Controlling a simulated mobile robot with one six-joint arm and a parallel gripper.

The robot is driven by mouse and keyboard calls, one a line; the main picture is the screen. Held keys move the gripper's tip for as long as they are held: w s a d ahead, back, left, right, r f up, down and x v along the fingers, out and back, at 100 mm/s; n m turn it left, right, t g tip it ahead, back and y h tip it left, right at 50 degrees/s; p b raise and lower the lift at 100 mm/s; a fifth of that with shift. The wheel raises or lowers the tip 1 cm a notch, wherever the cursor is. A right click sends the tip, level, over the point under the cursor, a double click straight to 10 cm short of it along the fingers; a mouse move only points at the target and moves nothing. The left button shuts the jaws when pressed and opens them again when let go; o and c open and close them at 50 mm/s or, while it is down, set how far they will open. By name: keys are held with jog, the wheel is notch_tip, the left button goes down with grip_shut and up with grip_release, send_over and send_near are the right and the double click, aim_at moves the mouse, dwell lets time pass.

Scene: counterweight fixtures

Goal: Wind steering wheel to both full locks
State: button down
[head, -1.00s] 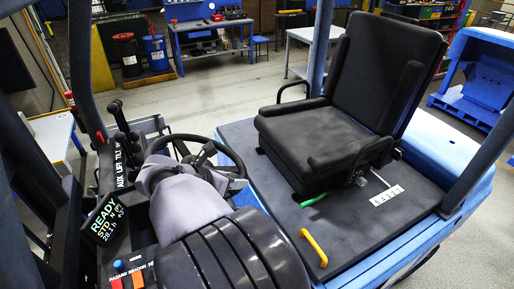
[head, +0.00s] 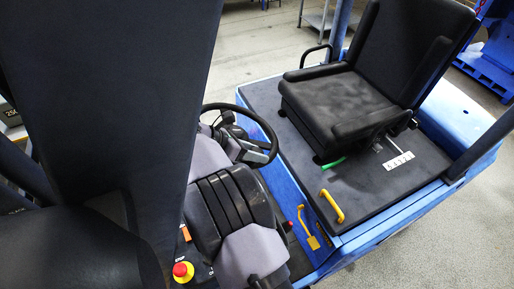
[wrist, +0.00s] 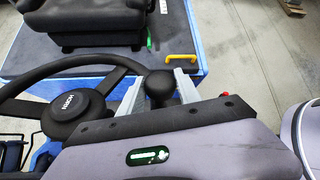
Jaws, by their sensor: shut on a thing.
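The black steering wheel (head: 269,126) shows in front of the seat in the head view. Its rim (wrist: 22,80) and its hub (wrist: 78,113), marked HORN, are at the left of the wrist view. A black spinner knob (wrist: 160,86) is at the right side of the rim. My gripper (wrist: 160,92) has one pale finger on each side of this knob and is shut on it. In the head view my arm hides the near left part of the wheel, and the grip itself is hard to make out.
The black seat (head: 350,105) stands on the blue truck body behind the wheel. A yellow handle (head: 332,207) and a green lever (head: 333,163) are on the deck. A red emergency stop button (head: 181,270) is at the lower left. Open floor (head: 410,260) lies at the right.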

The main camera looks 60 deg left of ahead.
jog(key=shift+s+d+f, duration=0.1)
jog(key=shift+f, duration=0.1)
jog(key=c, duration=0.9)
grip_release()
jog(key=shift+o, duration=0.2)
